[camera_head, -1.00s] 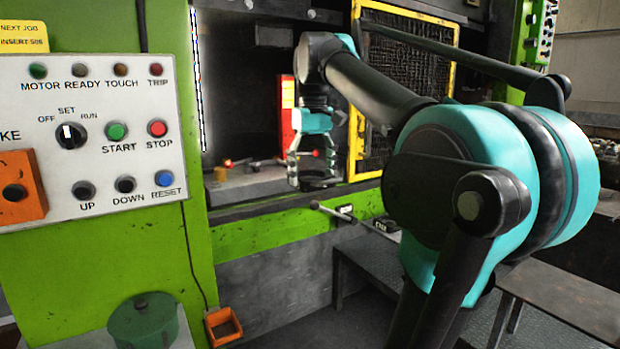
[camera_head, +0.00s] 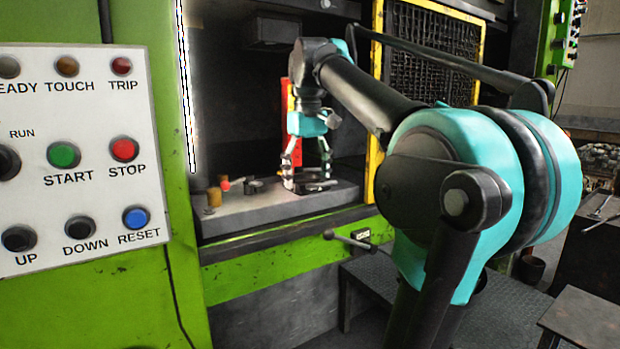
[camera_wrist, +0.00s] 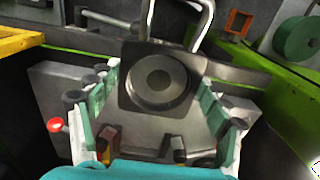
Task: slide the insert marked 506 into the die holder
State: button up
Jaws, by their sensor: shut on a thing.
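My gripper (camera_head: 308,186) is inside the press opening, low over the right part of the grey bed (camera_head: 235,222). In the wrist view my gripper (camera_wrist: 160,85) is shut on the insert (camera_wrist: 128,92), a dark square block with a round stepped recess and a metal loop handle on its far side. In the head view the insert (camera_head: 316,186) is a small dark flat shape between the fingertips. No number on it can be read. A grey plate (camera_wrist: 148,125) lies below it. I cannot tell the die holder apart from the bed, or whether the insert touches it.
A red-tipped rod (camera_head: 225,184) and a brass-coloured post (camera_head: 214,197) stand on the bed left of my gripper. The yellow mesh guard (camera_head: 376,100) is close on the right. The green front rail (camera_head: 285,258) carries a lever (camera_head: 348,239). The control panel (camera_head: 75,150) is at left.

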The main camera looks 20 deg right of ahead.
send_near(287, 196)
jog(key=shift+s+d+f, duration=0.35)
jog(key=shift+s+f, duration=0.45)
jog(key=shift+s, duration=0.05)
jog(key=shift+w+a+f, duration=0.15)
jog(key=shift+w+f, duration=0.3)
jog(key=shift+f, duration=0.15)
jog(key=shift+w+a+f, duration=0.15)
jog(key=shift+w+f, duration=0.3)
jog(key=shift+f, duration=0.9)
jog(key=shift+f, duration=0.4)
dwell(0.5)
jog(key=o, duration=1.9)
